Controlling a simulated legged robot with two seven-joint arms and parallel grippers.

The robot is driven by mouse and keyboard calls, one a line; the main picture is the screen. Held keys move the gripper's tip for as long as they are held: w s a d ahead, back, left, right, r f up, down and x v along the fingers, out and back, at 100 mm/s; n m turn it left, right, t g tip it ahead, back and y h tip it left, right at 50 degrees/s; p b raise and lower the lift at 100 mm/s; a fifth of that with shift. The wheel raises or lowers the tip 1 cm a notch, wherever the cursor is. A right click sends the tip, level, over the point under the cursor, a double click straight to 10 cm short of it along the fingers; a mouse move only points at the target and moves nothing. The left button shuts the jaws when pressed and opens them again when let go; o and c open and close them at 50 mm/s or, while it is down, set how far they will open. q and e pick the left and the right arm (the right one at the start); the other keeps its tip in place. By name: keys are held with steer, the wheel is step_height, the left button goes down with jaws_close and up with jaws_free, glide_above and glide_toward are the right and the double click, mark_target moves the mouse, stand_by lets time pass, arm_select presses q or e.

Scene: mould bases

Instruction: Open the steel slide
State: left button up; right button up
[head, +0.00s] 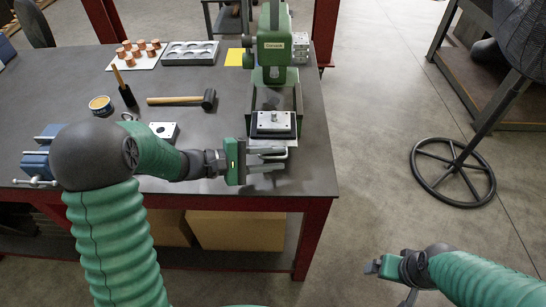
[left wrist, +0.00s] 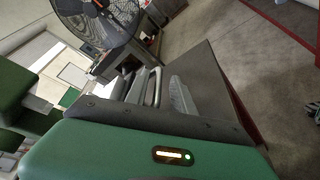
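The green press (head: 274,48) stands at the table's right end. The steel slide sits low at its front, carrying a pale mould block (head: 273,121) with a small knob on a dark plate. A light metal handle (head: 280,155) shows in front of the plate, partly hidden by my left gripper. My left gripper (head: 267,160) is at this handle with its two fingers apart, one above the other, pointing right. Pale bars (left wrist: 150,87) show past the green gripper body in the left wrist view; I cannot tell whether the fingers touch the handle. My right gripper (head: 373,267) is off the table; its fingers are unclear.
On the dark table (head: 225,125) lie a mallet (head: 185,99), a steel block (head: 164,131), a brush (head: 124,88), a tin (head: 100,105), a grey tray (head: 189,54) and copper pieces (head: 138,50). A blue vise (head: 38,160) is at left. A fan stand (head: 453,172) stands right on open floor.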

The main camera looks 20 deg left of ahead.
arm_select(q)
steer(key=shift+a+r, duration=0.1)
steer(key=shift+a, duration=0.05)
steer(key=v, duration=1.6)
steer(key=shift+s+a, duration=0.2)
steer(key=shift+a, duration=0.1)
